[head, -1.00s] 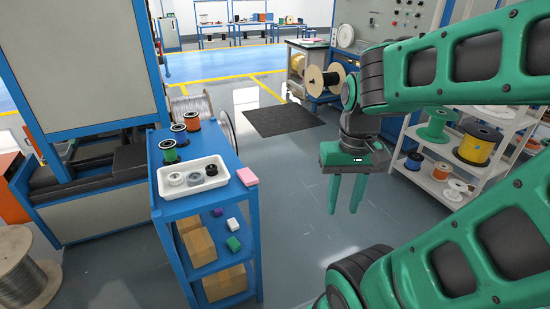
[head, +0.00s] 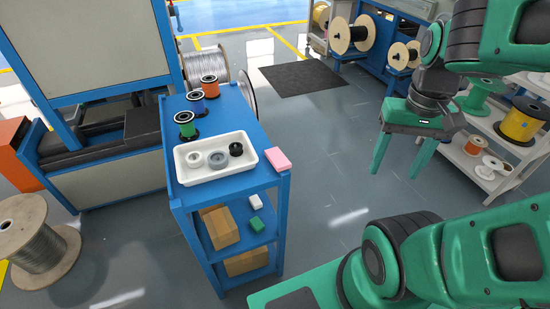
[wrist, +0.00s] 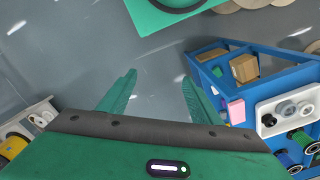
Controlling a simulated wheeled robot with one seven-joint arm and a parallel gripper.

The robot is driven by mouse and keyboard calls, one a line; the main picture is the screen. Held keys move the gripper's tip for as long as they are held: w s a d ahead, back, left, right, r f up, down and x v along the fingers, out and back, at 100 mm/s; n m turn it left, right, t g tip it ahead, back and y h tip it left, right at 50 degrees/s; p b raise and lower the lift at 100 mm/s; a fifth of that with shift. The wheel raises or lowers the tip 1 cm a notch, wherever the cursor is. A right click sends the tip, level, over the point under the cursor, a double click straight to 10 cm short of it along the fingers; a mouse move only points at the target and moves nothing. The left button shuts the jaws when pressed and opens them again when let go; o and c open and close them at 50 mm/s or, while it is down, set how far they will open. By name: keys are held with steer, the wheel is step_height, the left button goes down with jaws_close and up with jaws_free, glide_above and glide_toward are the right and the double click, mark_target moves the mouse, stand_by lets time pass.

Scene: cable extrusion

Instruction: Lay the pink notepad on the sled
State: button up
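The pink notepad (head: 278,160) is a small pink block lying at the front right corner of the blue cart's top (head: 228,183), beside a white tray. It also shows in the wrist view (wrist: 237,111), right of the fingers. My gripper (head: 393,174) hangs over open floor, right of the cart and well apart from the notepad. Its two green fingers point down and stand wide apart, empty, also in the wrist view (wrist: 158,80). I cannot tell for sure which thing is the sled; a dark block (head: 142,128) sits on the machine's rail left of the cart.
The white tray (head: 228,172) holds several small rings. Several spools (head: 186,124) stand behind it. Boxes and small blocks lie on the lower shelves. A wire spool (head: 38,240) stands at left, a spool rack (head: 487,160) at right. Floor between cart and rack is clear.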

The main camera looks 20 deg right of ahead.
steer(key=w+a+n, duration=0.3)
steer(key=w, duration=0.9)
steer(key=n, duration=0.4)
glide_above(277, 157)
steer(key=f, duration=0.5)
steer(key=d+f, duration=0.1)
steer(key=f, duration=0.2)
steer(key=shift+a+f, duration=0.25)
steer(key=shift+f, duration=1.1)
steer(key=shift+a+f, duration=0.2)
steer(key=shift+f, duration=1.15)
steer(key=c, duration=1.2)
steer(key=shift+r, duration=0.15)
